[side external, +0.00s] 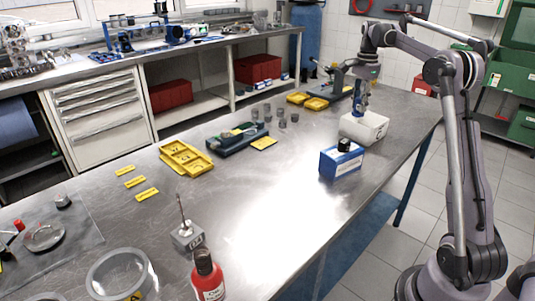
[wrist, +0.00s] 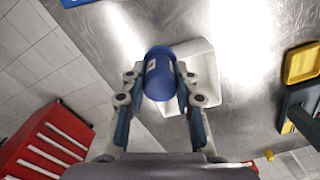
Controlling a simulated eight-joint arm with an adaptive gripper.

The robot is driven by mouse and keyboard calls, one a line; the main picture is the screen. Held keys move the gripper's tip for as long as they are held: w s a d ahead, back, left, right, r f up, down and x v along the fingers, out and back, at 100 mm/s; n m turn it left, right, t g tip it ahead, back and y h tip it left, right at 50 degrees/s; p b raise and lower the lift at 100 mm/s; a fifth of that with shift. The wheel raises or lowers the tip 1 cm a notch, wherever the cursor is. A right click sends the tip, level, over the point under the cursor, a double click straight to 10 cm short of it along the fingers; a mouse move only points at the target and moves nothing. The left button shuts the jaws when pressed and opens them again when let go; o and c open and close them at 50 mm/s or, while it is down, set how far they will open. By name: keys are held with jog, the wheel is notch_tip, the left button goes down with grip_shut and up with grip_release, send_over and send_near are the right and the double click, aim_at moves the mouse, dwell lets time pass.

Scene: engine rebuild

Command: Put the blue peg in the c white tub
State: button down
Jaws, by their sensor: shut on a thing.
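The blue peg (wrist: 159,75) is a short blue cylinder with a small pale label. My gripper (wrist: 158,85) is shut on it, one finger on each side. In the side view my gripper (side external: 361,103) is above the white tub (side external: 364,129), which stands near the table's right edge. The tub also shows in the wrist view (wrist: 206,72), partly hidden behind the peg and fingers. In the side view the peg is small and hard to separate from the blue fingers. I cannot tell whether its lower end is inside the tub's rim.
A blue-and-white box (side external: 341,161) with a black top stands just in front of the tub. Yellow trays (side external: 308,100) and a vise-like tool (side external: 338,78) lie behind it. Several small grey cylinders (side external: 281,122) stand to the left.

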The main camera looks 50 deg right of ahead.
jog(key=s+d+m, duration=0.2)
jog(key=s+d, duration=0.7)
jog(key=s, duration=0.1)
jog(key=w+f, duration=0.2)
jog(key=w, duration=0.1)
jog(key=w+a+f, duration=0.1)
jog(key=w+f, duration=0.1)
jog(key=w, duration=0.2)
jog(key=w+a+f, duration=0.1)
jog(key=w+f, duration=0.1)
jog(key=w, duration=0.2)
jog(key=shift+a+f, duration=0.1)
jog(key=shift+f, duration=2.3)
jog(key=shift+f, duration=0.1)
jog(key=c, duration=1)
grip_release()
